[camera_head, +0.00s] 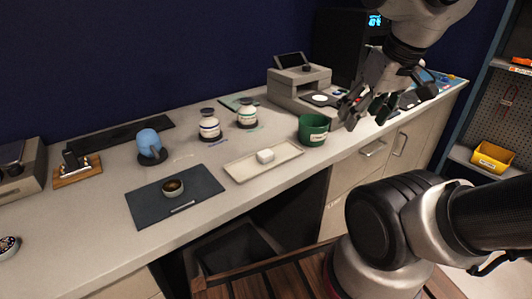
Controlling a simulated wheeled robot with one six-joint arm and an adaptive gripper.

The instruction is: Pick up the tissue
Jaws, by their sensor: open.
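A small white crumpled-looking block (265,156), which may be the tissue, lies on a shallow cream tray (240,170) in the middle of the counter. It is too small to be sure what it is. My gripper (366,112) is open and appears empty. It hangs at the upper right, above the counter's right part, to the right of the white block and well apart from it. The gripper points down and to the left.
A green cup (313,129) stands between the tray and my gripper. Two white jars (209,126) (247,115) stand behind the tray. A grey machine (299,88) stands at the back.

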